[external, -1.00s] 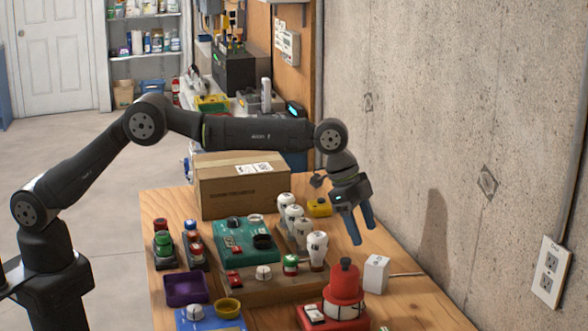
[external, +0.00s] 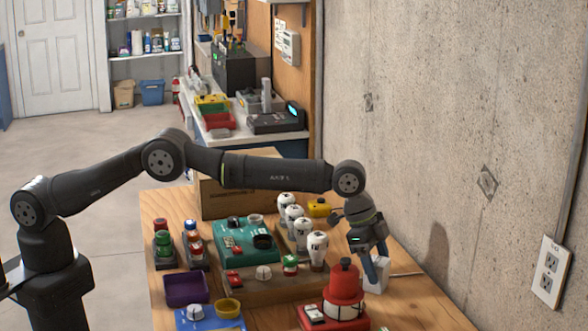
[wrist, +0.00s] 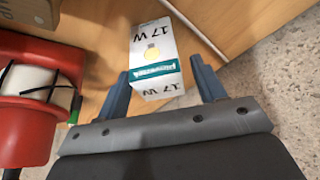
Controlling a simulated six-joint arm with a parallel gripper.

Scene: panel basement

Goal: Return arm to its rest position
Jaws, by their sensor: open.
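My gripper (external: 376,271) is low over the right side of the wooden table (external: 420,308), its blue fingers pointing down at a small white box (external: 377,284). In the wrist view my gripper (wrist: 160,82) is open, and the white box (wrist: 154,62), marked "17 W", shows between and beyond the two fingers. I cannot tell whether a finger touches it. My arm stretches from the left across the table, bent at the elbow. In the external view the fingers partly hide the box.
A red lamp-like device (external: 344,288) stands close left of the gripper. White bulbs (external: 317,250) stand in a row, beside a green panel (external: 240,240). A cardboard box (external: 215,198) is behind. The concrete wall (external: 430,140) rises on the right.

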